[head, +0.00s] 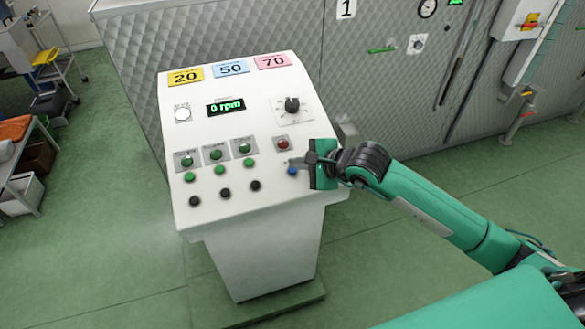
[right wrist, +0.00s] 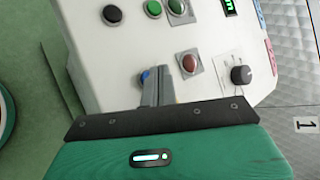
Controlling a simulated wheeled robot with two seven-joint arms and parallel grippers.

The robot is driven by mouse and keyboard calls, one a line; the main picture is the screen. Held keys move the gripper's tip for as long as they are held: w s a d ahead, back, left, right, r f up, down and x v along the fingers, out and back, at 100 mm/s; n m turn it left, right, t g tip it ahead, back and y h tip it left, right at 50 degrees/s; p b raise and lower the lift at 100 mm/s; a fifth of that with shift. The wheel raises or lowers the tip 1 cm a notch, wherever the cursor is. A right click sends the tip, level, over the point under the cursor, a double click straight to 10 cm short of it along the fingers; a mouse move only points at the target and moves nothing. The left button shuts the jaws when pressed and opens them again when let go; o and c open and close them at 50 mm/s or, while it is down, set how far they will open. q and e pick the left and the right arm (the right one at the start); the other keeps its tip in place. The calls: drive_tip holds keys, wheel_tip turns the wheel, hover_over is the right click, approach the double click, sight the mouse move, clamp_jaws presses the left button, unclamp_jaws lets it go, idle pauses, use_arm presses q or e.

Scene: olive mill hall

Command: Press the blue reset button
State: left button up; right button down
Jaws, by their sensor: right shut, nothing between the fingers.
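The blue reset button (head: 292,171) sits at the lower right of the white control panel (head: 240,190), below a red button (head: 283,145). My right gripper (head: 289,162) is shut and empty, with its fingers close over the panel beside the blue button. In the right wrist view the blue button (right wrist: 145,77) shows partly, next to the shut fingertips (right wrist: 168,72), which hide some of it. I cannot tell whether the fingertips touch the button or hover above it. My left gripper is not in view.
The panel also holds green buttons (head: 220,170), black buttons (head: 225,193), a black dial (head: 292,105), and a display reading 0 rpm (head: 226,107). A quilted metal wall (head: 270,30) stands behind it.

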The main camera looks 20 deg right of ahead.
sight(300, 183)
drive_tip(key=r, duration=0.2)
drive_tip(key=s+r+p, duration=0.1)
drive_tip(key=r, duration=0.1)
drive_tip(key=shift+s+r, duration=0.2)
drive_tip(key=shift+r, duration=0.1)
idle(0.6)
